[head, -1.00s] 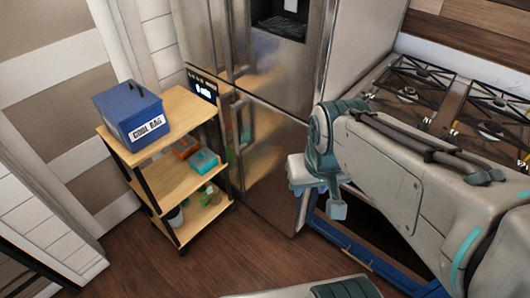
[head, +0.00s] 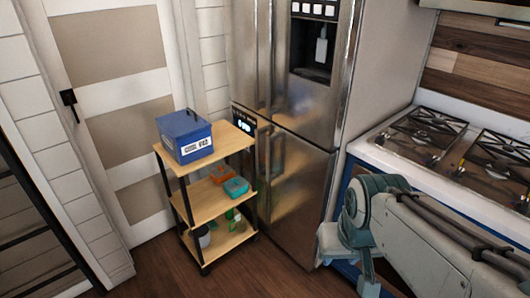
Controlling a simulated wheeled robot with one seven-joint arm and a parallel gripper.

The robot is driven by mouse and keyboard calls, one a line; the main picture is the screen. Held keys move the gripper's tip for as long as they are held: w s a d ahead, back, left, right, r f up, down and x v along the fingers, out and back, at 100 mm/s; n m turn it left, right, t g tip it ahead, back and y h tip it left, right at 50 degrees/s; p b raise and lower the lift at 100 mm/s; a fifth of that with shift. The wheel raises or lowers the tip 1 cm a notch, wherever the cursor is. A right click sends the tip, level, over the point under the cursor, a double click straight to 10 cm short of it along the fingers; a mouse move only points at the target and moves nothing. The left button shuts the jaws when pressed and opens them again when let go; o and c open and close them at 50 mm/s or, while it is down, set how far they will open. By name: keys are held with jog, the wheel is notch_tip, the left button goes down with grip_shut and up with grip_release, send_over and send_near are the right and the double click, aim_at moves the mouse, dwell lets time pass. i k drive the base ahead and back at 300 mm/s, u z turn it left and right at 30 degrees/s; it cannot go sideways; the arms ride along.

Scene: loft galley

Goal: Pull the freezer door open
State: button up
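The freezer door (head: 297,195) is the lower steel front of the tall fridge (head: 312,100). It looks shut, flush below the upper doors. My gripper (head: 362,272) is at the lower right of the head view, in front of the lower right part of the fridge and the blue cabinet. It appears apart from the handle, well to its right. Its fingers are seen from behind and the side, so their opening cannot be made out.
A gas stove (head: 440,140) is at the right. A panelled door (head: 115,65) is at the left. Dark floor (head: 165,268) is clear in front.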

aim_at(303, 171)
jog(key=u, duration=0.4)
jog(key=i, duration=1.25)
jog(key=z, duration=0.25)
